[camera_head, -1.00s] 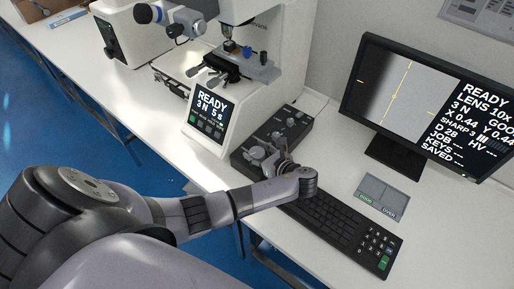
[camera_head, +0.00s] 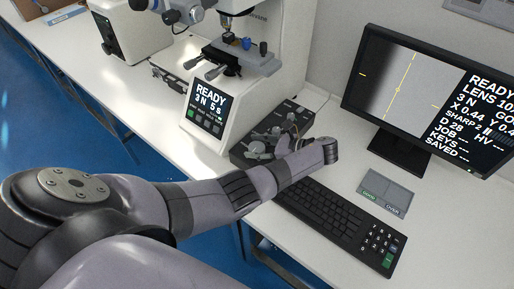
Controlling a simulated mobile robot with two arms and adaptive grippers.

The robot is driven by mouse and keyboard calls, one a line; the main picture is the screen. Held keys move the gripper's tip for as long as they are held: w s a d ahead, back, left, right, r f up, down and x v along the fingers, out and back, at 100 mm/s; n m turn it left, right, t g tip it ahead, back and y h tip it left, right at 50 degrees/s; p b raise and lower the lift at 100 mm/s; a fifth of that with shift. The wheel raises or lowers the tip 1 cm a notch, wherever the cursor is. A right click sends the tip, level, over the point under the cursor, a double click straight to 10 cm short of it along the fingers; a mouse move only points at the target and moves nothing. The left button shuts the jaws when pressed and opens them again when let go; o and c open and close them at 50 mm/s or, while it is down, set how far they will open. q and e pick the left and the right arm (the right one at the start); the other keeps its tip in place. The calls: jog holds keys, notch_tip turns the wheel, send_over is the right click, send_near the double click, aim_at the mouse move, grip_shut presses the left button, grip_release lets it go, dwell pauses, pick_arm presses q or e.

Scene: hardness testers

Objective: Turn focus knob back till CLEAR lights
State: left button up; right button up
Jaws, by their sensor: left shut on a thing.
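The dark control box (camera_head: 246,155) with knobs sits on the white bench in front of the hardness tester (camera_head: 277,70). My left arm reaches across from the left, and my left gripper (camera_head: 273,139) is at this box, shut on a knob there. Its fingers and the knob are small and largely hidden by the wrist, so the knob's angle cannot be told. The monitor (camera_head: 440,95) shows a blurred grey picture with yellow marks and text including READY and what looks like SHARP 2. I cannot make out a lit CLEAR sign. My right gripper is out of view.
A black keyboard (camera_head: 335,220) lies right in front of the control box, close under my left wrist. A small grey two-part pad (camera_head: 386,188) lies beyond it. The tester's display (camera_head: 207,106) reads READY, 3 N, 5 s. Bare bench lies at the right.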

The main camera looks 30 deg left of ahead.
pick_arm(q)
jog(key=o, duration=1.2)
jog(key=shift+a, duration=0.1)
jog(key=v, duration=1.2)
jog(key=shift+r, duration=0.1)
